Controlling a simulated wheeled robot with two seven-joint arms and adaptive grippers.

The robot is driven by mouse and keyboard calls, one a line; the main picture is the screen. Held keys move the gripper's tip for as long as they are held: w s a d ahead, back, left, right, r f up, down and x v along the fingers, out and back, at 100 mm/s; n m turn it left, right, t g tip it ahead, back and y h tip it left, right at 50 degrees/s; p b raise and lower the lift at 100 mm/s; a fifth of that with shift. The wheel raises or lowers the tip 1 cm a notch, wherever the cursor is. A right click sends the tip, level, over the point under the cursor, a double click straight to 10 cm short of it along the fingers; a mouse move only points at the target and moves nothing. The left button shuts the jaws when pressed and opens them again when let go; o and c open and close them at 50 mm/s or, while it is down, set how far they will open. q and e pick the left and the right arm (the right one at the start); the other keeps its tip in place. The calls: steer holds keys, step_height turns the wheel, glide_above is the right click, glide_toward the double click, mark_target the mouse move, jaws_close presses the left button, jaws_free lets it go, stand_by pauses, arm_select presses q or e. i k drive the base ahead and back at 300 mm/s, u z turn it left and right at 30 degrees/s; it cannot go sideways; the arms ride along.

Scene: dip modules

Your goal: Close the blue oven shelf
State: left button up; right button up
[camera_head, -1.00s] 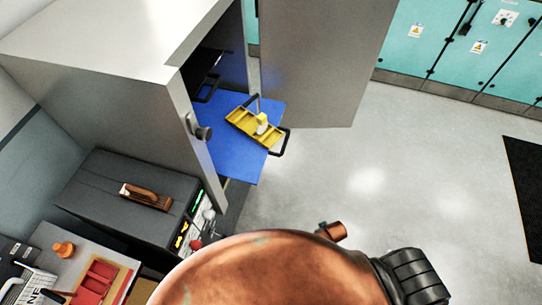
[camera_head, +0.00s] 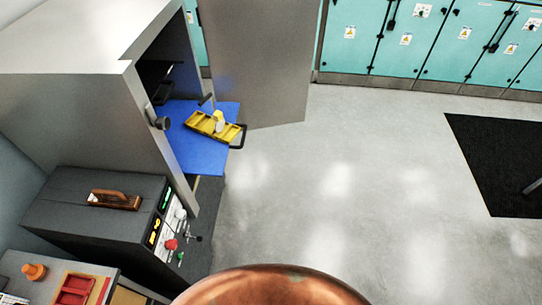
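The blue oven shelf (camera_head: 196,152) is pulled out of the grey oven cabinet (camera_head: 91,98) at the upper left. A yellow tray (camera_head: 203,123) with a small yellow and white item (camera_head: 219,120) lies on the shelf. The cabinet's grey door (camera_head: 262,65) stands open behind the shelf. Neither gripper is in view.
A dark grey box with a control panel (camera_head: 92,214) stands below the cabinet. Teal cabinets (camera_head: 425,42) line the back. The floor (camera_head: 330,185) right of the shelf is clear, with a black mat (camera_head: 500,160) further right. A copper-coloured rounded surface (camera_head: 270,287) shows at the bottom.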

mark_target(196, 154)
steer(key=z, duration=0.3)
steer(key=i, duration=1.05)
steer(key=u, duration=0.65)
